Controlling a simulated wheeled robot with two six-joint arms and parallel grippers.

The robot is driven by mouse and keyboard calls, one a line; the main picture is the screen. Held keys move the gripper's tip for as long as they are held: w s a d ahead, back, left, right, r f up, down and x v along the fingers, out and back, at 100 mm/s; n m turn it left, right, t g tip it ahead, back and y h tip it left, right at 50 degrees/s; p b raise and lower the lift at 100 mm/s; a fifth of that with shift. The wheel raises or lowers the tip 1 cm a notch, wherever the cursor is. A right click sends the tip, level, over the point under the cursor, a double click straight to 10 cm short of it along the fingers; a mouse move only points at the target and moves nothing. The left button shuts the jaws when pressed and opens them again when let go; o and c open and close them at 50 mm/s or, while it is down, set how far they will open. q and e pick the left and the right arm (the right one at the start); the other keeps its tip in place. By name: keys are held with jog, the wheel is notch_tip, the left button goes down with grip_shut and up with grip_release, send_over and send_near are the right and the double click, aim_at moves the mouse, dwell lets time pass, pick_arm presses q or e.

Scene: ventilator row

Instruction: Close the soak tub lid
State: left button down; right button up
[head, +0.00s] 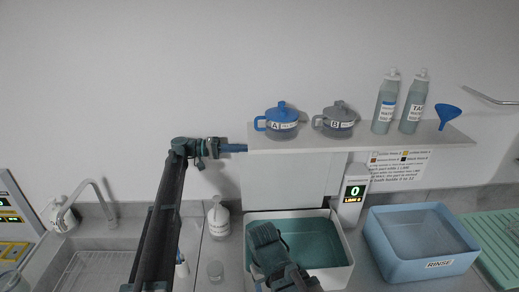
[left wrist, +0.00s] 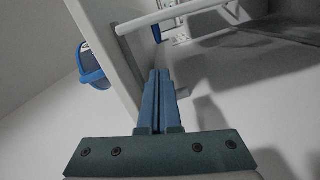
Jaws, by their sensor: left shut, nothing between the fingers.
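The soak tub (head: 343,277) is a white open-topped tub holding teal liquid, at the front middle of the head view. A white panel (head: 285,180), which looks like its lid, stands upright behind the tub, below the wall shelf. My left gripper (head: 242,148) is at the left end of the shelf, near the panel's upper left corner. Its blue fingers (left wrist: 160,100) are shut and empty, pointing away along the shelf in the left wrist view. I cannot tell whether they touch the panel. My right gripper (head: 265,240) is over the tub; its fingertips are hidden.
The shelf (head: 390,145) carries blue jug A (head: 282,121), grey jug B (head: 337,121), two bottles (head: 385,105) and a blue funnel (head: 447,115). A blue rinse tub (head: 420,240) is on the right, beside a dispenser (head: 352,195). A sink (head: 95,270) is on the left.

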aim_at(269, 159)
pick_arm(q)
jog(key=d, duration=0.9)
jog(key=shift+s+d, duration=0.25)
jog(key=shift+s, duration=0.05)
pick_arm(e)
jog(key=shift+f, duration=0.1)
pick_arm(q)
jog(key=shift+s, duration=0.1)
